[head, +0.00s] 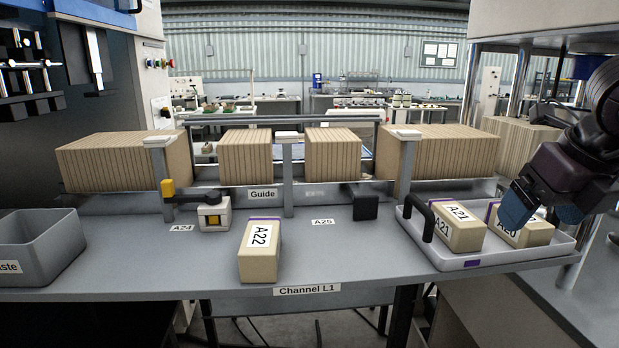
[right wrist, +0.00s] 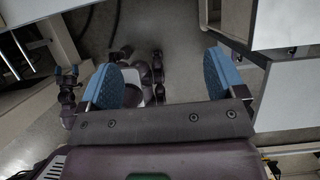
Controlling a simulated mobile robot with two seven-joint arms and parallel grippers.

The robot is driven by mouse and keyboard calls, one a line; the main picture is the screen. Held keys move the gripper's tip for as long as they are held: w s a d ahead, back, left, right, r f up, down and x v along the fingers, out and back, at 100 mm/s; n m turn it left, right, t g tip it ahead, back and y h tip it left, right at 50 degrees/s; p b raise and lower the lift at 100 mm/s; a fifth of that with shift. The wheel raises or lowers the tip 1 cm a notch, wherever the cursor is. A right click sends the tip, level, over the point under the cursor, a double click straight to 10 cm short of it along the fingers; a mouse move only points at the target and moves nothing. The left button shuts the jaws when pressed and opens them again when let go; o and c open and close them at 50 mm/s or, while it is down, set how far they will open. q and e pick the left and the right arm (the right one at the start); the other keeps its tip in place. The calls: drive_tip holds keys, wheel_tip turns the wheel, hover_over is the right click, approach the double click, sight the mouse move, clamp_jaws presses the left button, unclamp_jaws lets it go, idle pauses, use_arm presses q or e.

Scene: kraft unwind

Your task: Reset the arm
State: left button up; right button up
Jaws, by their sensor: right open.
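My right arm comes in from the right in the head view. Block A22 (head: 260,252) lies on the grey bench (head: 345,262), near the Channel L1 label.
A grey waste bin (head: 38,252) stands at the bench's left end. Rows of kraft-coloured blocks (head: 246,155) stand behind the guide rail. A black handle (head: 422,218) rises at the tray's left. The bench between A22 and the tray is clear.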

drive_tip(key=s+a+f+m+y, duration=0.1)
drive_tip(key=s+a+f+y, duration=0.15)
drive_tip(key=a+y, duration=0.65)
drive_tip(key=s+a+f+m+y, duration=0.1)
drive_tip(key=a+f+y, duration=0.2)
drive_tip(key=a+y, duration=0.7)
drive_tip(key=w+d+f+m+t+h, duration=0.4)
drive_tip(key=d+m+t+h, duration=0.4)
drive_tip(key=m+t, duration=0.9)
drive_tip(key=s+d+f+m+g+h, duration=0.2)
drive_tip(key=d+f+m+g+h, duration=0.45)
drive_tip(key=f+m+h, duration=0.65)
drive_tip(key=s+d+f+m+g, duration=0.1)
drive_tip(key=s+f+m+g, duration=0.4)
drive_tip(key=s+f+g, duration=1.15)
use_arm(q)
drive_tip(key=shift+s+f, duration=0.1)
drive_tip(key=shift+s, duration=0.05)
use_arm(e)
wheel_tip(320, 180, down, 13)
drive_tip(key=w+n+t+y, duration=0.1)
drive_tip(key=w+t, duration=0.1)
drive_tip(key=t, duration=1)
drive_tip(key=shift+r+t, duration=0.2)
drive_tip(key=shift+t, duration=0.1)
